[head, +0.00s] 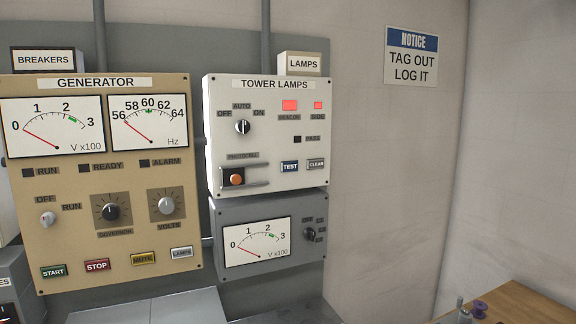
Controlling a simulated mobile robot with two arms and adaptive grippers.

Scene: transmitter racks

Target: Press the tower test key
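The tower test key (290,166) is a small dark blue key labelled TEST. It sits at the lower right of the white TOWER LAMPS panel (222,110) in the head view. A grey CLEAR key (316,163) is just to its right. The BEACON lamp (290,105) and the SIDE lamp (318,105) above show red. The PASS lamp (298,139) is dark. The AUTO selector knob (243,127) points up. Neither of my grippers is in view.
The tan GENERATOR panel (80,185) stands on the left, with knobs and coloured keys. A grey meter panel (300,214) is below the tower panel. A photocell fixture with an orange part (237,180) projects left of TEST. A wooden table (525,300) is at lower right.

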